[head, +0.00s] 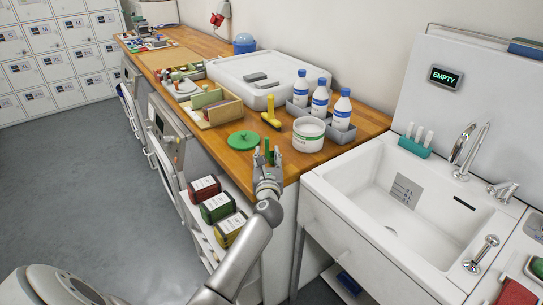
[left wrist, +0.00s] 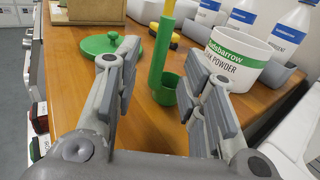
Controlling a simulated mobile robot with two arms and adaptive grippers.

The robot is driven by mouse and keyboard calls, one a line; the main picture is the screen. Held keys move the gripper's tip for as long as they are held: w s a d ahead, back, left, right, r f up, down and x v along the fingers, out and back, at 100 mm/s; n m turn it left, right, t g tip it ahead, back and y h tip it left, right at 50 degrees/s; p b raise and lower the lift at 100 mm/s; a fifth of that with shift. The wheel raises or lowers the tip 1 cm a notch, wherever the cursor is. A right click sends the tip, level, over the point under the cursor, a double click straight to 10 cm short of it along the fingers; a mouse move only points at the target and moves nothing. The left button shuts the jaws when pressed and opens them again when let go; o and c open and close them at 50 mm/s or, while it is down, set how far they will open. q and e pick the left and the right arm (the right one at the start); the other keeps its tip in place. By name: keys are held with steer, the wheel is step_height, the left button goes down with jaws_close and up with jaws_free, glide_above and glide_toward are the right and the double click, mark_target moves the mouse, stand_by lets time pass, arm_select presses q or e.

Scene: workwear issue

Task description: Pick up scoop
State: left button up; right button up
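The green scoop (head: 267,144) is at the front edge of the wooden counter, beside the white powder tub (head: 308,134). In the left wrist view, the scoop (left wrist: 161,65) has a long upright handle, with a small green cup low at its right side. My left gripper (head: 267,159) is open, with its fingers pointing at the scoop. In the left wrist view the handle shows between the two spread fingers, with gaps on both sides. I cannot tell how deep it sits between them. The right gripper is not in view.
A round green lid (head: 243,140) lies left of the scoop. A yellow-handled tool (head: 271,113) and several blue-capped bottles (head: 319,99) in a grey tray stand behind. A white sink (head: 405,195) is to the right. Coloured containers (head: 217,207) sit on a lower shelf.

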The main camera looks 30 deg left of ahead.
mark_target(267, 148)
arm_select(q)
steer(key=x, duration=0.4)
steer(key=shift+w+a+r, duration=0.2)
steer(key=shift+r, duration=0.1)
steer(key=shift+r, duration=0.1)
jaws_close()
